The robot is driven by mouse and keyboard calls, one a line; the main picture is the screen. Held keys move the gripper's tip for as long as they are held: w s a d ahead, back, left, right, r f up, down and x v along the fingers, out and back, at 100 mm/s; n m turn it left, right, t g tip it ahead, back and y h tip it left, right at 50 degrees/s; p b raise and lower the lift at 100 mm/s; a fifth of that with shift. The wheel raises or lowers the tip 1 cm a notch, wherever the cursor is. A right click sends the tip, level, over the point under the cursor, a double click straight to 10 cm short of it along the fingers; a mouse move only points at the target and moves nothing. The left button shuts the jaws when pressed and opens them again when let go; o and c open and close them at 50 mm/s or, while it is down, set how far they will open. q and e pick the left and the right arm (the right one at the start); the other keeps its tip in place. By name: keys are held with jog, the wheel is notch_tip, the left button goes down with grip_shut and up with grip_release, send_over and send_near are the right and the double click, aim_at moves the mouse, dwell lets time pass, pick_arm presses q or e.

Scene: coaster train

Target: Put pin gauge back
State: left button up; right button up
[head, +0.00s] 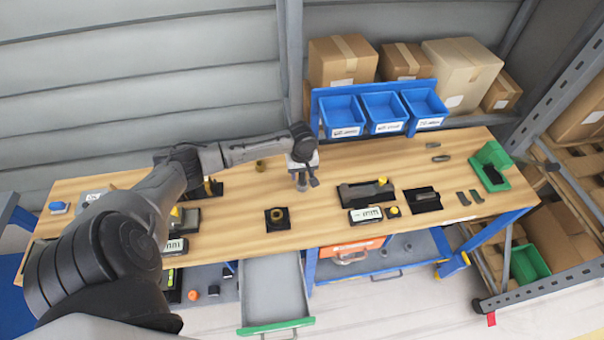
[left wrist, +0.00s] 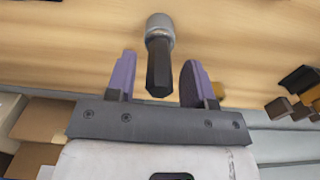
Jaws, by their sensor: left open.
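A pin-like piece, which I take to be the pin gauge (left wrist: 158,60), has a dark hexagonal end and a grey round part. In the left wrist view it lies between the two fingers of my left gripper (left wrist: 156,84), with clear gaps on both sides. My left gripper (head: 303,184) is open, low over the back middle of the bench. In the head view the piece cannot be told apart from the fingers. A small dark block with a brass ring (head: 277,218) sits on the bench in front of the gripper. My right gripper is not in view.
Blue bins (head: 384,112) and cardboard boxes (head: 343,61) stand behind the bench (head: 236,220). A dark holder (head: 364,194) and a green bin (head: 490,166) are to the right. A brass ring (head: 260,165) stands left of the gripper. A drawer (head: 275,290) is open below.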

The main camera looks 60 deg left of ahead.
pick_arm(q)
notch_tip(320, 180, up, 11)
jog(key=shift+f+p, duration=0.2)
jog(key=shift+p, duration=0.2)
jog(key=shift+d, duration=0.2)
jog(key=s+d+f+m+t, duration=0.1)
jog(key=s+d+f+m, duration=0.45)
jog(key=d, duration=0.45)
jog(key=s+d+f+m, duration=0.5)
jog(key=d+f, duration=0.1)
jog(key=d, duration=0.4)
jog(key=s+d+r+m+t, duration=0.2)
jog(key=s+d+m, duration=0.3)
jog(key=s+d, duration=0.3)
jog(key=s+r, duration=0.1)
jog(key=s, duration=0.2)
jog(key=shift+s+d+r+t, duration=0.15)
jog(key=shift+s+d+t, duration=0.15)
jog(key=shift+d, duration=0.05)
jog(key=shift+m, duration=0.25)
